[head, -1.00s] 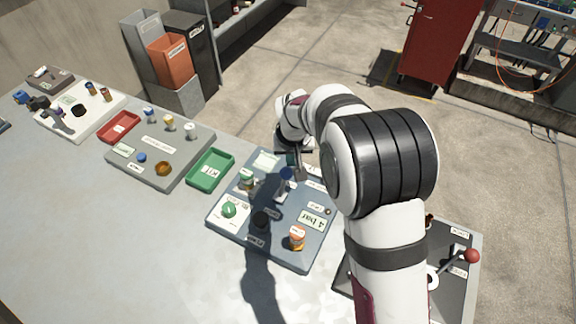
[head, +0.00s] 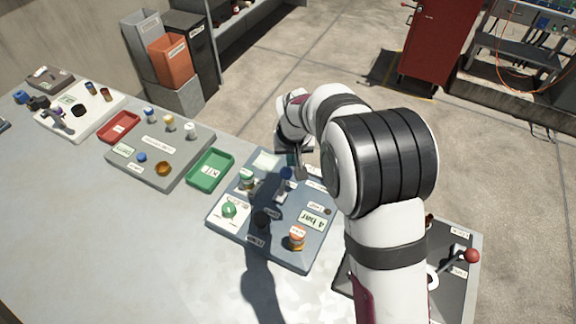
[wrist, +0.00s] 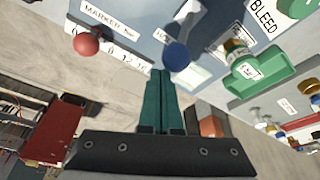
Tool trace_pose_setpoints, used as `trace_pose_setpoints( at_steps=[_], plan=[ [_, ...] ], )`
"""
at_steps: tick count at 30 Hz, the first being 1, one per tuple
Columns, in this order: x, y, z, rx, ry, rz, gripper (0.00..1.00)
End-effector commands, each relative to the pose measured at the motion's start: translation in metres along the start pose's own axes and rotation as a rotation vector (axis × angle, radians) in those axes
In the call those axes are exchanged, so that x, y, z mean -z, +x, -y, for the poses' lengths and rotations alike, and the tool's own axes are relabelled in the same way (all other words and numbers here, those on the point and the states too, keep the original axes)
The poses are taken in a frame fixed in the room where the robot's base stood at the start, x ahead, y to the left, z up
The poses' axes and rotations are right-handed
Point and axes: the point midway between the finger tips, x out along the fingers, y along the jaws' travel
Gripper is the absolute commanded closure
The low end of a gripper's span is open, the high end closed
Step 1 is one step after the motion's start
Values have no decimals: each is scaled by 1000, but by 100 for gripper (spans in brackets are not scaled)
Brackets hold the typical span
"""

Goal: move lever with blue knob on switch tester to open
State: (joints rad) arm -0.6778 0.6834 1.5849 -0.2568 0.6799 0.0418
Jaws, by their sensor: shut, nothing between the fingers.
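A lever with a blue knob (head: 287,172) stands on the blue-grey panel (head: 225,222) in the head view. In the wrist view the blue knob (wrist: 177,56) is just beyond my fingertips, beside a label partly hidden by it. My gripper (head: 300,172) is at the panel's far side, close to the knob and partly hidden by my arm. In the wrist view my gripper's teal fingers (wrist: 161,75) are together with nothing between them. I cannot tell whether they touch the knob. No label naming the panel is readable.
A red ball (wrist: 86,44) is left of my fingers in the wrist view. A green tray (head: 211,169) lies left of the panel; a red-knobbed lever (head: 472,256) stands right.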

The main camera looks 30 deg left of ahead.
Motion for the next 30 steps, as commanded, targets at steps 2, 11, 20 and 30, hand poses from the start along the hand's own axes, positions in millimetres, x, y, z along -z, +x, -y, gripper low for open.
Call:
trace_pose_setpoints(
  at_steps=[2,11,20,30],
  plan=[
    [4,-8,0,1,0,-5,100],
    [15,-42,0,1,-1,-9,100],
    [22,-66,0,1,-1,-7,100],
    [22,-67,0,1,-1,-7,100]
  ],
)
